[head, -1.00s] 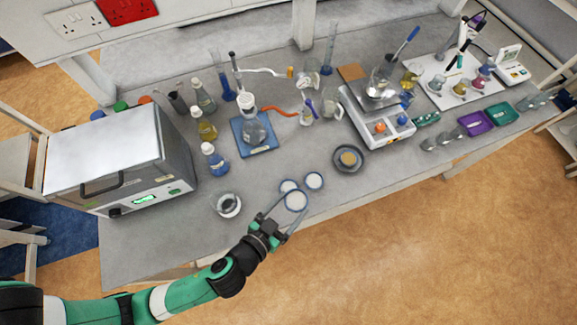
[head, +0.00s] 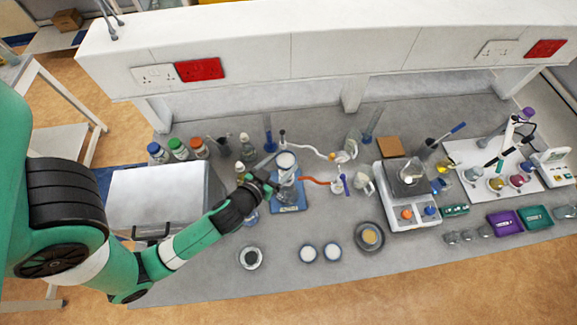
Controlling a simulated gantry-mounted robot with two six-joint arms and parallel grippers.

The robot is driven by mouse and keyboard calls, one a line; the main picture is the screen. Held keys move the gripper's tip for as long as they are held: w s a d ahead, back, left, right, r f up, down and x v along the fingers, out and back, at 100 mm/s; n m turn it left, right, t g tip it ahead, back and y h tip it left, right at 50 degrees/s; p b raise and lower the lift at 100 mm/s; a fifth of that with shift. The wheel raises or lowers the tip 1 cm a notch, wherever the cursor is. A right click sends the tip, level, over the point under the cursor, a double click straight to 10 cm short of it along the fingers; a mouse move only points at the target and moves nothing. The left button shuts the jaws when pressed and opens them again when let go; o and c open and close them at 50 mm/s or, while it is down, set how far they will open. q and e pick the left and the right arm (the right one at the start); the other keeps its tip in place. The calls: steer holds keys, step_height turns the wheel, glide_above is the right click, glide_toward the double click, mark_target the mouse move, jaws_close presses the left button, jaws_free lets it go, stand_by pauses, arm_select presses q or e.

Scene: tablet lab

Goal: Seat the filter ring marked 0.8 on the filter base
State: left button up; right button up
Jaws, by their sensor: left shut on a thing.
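My left gripper (head: 277,168) is shut on a white filter ring (head: 286,159), held level at the top of the filter flask (head: 287,190). The flask stands on a blue plate (head: 291,208). The filter base is hidden under the ring and gripper, so I cannot tell whether the ring touches it. Two more white rings, a left one (head: 307,253) and a right one (head: 332,251), lie side by side near the front of the bench. No marking is readable on any ring. My right gripper is not in view.
An orange hose (head: 316,181) runs right from the flask. A grey box-like instrument (head: 165,195) and several bottles stand left. A dark dish (head: 370,237) and a balance (head: 408,203) stand right.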

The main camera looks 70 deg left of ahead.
arm_select(q)
steer(key=shift+f+b, duration=2.65)
steer(key=shift+f, duration=0.25)
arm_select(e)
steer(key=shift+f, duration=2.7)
arm_select(q)
steer(key=shift+f+b, duration=0.45)
steer(key=shift+b, duration=0.1)
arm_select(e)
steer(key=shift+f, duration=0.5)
